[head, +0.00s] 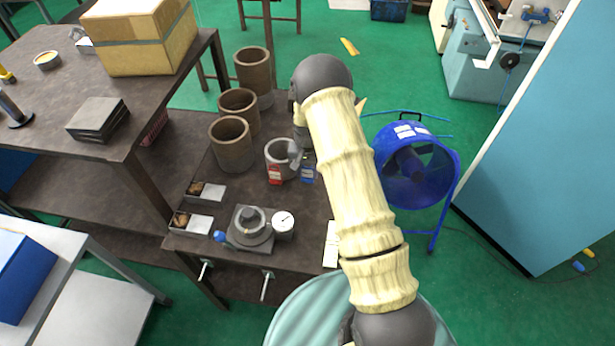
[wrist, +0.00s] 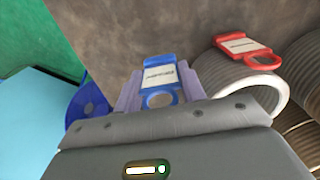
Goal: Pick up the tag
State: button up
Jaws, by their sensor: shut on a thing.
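A blue tag with a white label and a ring hole (wrist: 160,76) sits between the two fingers of my gripper (wrist: 158,90) in the wrist view. My gripper is shut on it. In the head view the blue tag (head: 308,173) shows just right of a grey cylindrical pot, close to my gripper (head: 296,157). A red tag with a white label (wrist: 247,47) lies against the rim of the grey pot (wrist: 262,88) in the wrist view. The red tag also shows on the pot's front in the head view (head: 275,174). My arm hides part of the bench to the right.
Several brown pots (head: 232,145) stand behind and left of the grey pot. A chuck on a square base (head: 249,230), a round dial (head: 284,224) and two small trays (head: 200,223) are at the bench's front. A blue fan (head: 415,170) stands right of the bench.

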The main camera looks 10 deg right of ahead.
notch_tip(320, 180, up, 7)
jog(key=shift+f+b, duration=0.2)
jog(key=shift+b, duration=0.5)
